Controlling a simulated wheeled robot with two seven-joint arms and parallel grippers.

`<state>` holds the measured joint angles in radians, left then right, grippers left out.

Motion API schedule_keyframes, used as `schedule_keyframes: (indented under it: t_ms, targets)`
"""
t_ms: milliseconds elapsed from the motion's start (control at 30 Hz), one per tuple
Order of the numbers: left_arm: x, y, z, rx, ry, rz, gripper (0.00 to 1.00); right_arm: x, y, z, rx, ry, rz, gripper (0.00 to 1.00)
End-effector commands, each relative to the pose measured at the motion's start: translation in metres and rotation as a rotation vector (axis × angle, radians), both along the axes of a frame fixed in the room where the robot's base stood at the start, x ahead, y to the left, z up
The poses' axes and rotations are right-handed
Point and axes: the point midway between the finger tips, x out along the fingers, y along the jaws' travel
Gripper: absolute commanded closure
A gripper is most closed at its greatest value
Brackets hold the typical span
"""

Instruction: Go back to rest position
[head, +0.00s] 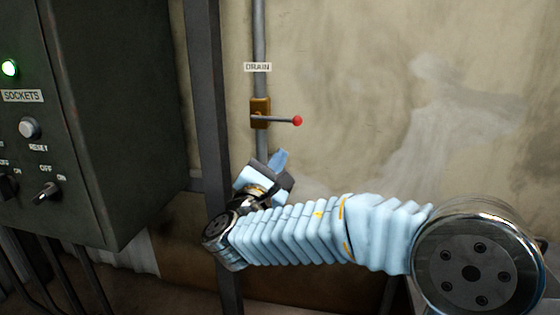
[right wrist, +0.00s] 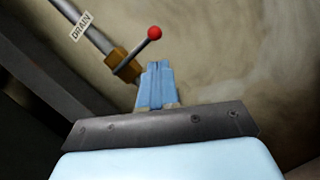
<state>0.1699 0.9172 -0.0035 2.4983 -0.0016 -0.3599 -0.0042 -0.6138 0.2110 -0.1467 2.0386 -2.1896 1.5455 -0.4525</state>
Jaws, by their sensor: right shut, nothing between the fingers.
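My right gripper (head: 279,160) is in front of the drain pipe, below the drain valve. Its blue fingers are together and empty, and they also show in the right wrist view (right wrist: 156,84). The brass drain valve (head: 260,112) has a lever with a red knob (head: 297,121) that points to the right, roughly level. In the right wrist view the red knob (right wrist: 154,32) is beyond the fingertips and apart from them. My left gripper is in neither view.
A dark control box (head: 110,110) with a lit green lamp (head: 9,68), a reset button (head: 29,128) and switches (head: 47,191) stands at the left. A dark upright post (head: 207,120) is beside the pipe (head: 259,40). Bare wall (head: 400,90) fills the right.

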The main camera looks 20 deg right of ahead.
Motion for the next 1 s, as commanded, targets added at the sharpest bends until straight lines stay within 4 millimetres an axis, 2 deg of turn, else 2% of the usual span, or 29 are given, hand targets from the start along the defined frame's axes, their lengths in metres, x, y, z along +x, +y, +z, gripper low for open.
schedule_keyframes:
  t_ms: [233,300,367,467,533,567,600,667,700,767,800,867,900,1000]
  targets:
    - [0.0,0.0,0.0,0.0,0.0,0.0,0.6,0.001,0.0,-0.003,0.004,0.008,0.001,1.0]
    - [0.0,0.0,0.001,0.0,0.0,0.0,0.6,0.005,-0.001,-0.015,0.021,0.044,0.007,1.0]
    - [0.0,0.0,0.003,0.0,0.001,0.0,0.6,0.011,-0.003,-0.038,0.058,0.108,0.011,1.0]
    - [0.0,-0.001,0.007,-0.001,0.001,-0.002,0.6,0.02,-0.005,-0.102,0.171,0.278,0.022,1.0]
    - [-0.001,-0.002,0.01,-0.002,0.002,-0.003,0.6,0.018,-0.007,-0.162,0.293,0.425,0.019,1.0]
    - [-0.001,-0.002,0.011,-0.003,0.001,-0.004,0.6,0.014,-0.007,-0.189,0.354,0.486,0.012,1.0]
    - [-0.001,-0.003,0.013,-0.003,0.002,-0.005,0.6,0.007,-0.006,-0.224,0.439,0.565,0.0,1.0]
    - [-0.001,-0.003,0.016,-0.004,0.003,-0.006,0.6,-0.01,-0.002,-0.274,0.581,0.675,-0.028,1.0]
    - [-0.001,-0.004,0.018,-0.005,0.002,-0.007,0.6,-0.024,0.002,-0.307,0.683,0.742,-0.053,1.0]
    - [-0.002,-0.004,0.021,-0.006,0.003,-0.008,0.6,-0.051,0.011,-0.352,0.852,0.83,-0.109,1.0]
    - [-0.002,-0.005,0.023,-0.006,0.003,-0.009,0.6,-0.071,0.019,-0.381,0.976,0.878,-0.157,1.0]
    - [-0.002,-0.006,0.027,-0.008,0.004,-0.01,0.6,-0.104,0.035,-0.419,1.183,0.933,-0.248,1.0]
    - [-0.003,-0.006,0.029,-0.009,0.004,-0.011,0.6,-0.128,0.049,-0.442,1.338,0.951,-0.328,1.0]
    - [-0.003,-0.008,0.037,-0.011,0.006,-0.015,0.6,-0.184,0.091,-0.485,1.779,0.873,-0.616,1.0]
